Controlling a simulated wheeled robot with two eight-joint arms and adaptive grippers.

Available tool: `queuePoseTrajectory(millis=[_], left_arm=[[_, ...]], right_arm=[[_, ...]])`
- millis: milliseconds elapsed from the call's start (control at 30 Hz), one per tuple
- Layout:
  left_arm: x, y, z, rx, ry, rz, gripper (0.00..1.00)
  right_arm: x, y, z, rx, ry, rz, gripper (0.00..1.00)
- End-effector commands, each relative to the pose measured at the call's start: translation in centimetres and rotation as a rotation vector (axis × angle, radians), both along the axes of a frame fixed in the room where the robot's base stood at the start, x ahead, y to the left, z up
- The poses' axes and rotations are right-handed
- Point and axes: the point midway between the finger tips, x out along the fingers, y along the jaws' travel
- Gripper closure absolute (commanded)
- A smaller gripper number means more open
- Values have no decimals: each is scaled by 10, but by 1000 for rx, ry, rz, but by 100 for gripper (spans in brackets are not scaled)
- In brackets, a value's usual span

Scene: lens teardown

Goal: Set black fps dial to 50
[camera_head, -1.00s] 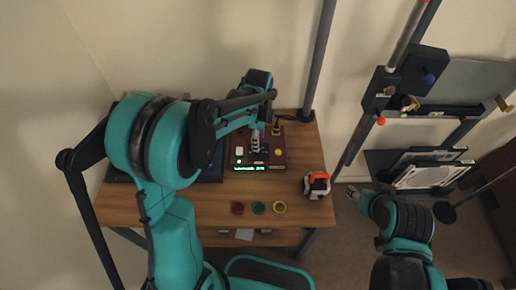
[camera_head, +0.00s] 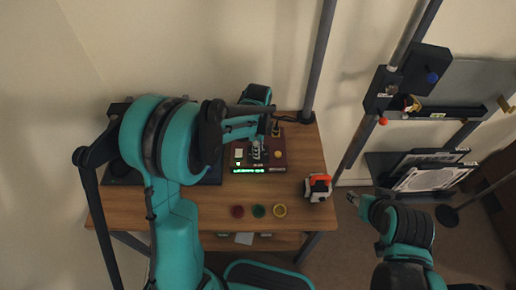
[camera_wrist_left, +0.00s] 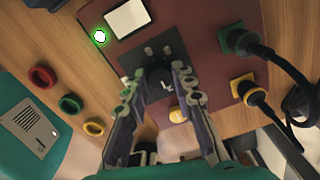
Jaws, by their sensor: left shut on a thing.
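The maroon control box (camera_head: 273,163) stands on the wooden table, with a green lit readout (camera_head: 258,171) along its front edge; I cannot read its figures. The black fps dial (camera_wrist_left: 156,78) sits on a dark plate in the left wrist view, partly hidden by the fingers. My left gripper (camera_head: 257,152) reaches down over the box, and in the left wrist view its fingers (camera_wrist_left: 158,84) are on both sides of the dial, shut on it. My right gripper (camera_head: 352,197) is off the table's right side, too small to tell open from shut.
Red (camera_head: 237,211), green (camera_head: 259,211) and yellow (camera_head: 280,211) rings lie at the table front. An orange and white device (camera_head: 318,187) stands at the right edge. Dark cables and plugs (camera_wrist_left: 245,42) are beside the dial. A yellow knob (camera_wrist_left: 178,114) is close to the fingers.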

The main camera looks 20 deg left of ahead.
Motion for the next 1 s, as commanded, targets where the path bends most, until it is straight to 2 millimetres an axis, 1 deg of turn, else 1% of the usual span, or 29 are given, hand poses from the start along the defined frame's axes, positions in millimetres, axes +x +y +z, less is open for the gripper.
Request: queuePoseTrajectory(millis=[167, 367, 567, 1000], left_arm=[[0, 0, 0, 0, 0, 20, 100], [0, 0, 0, 0, 0, 105, 100], [0, 0, 0, 0, 0, 260, 100], [0, 0, 0, 0, 0, 678, 100]], right_arm=[[0, 0, 0, 0, 0, 0, 55], [0, 0, 1, 0, 0, 0, 55], [0, 0, 2, 0, 0, 0, 55], [0, 0, 4, 0, 0, 0, 55]])
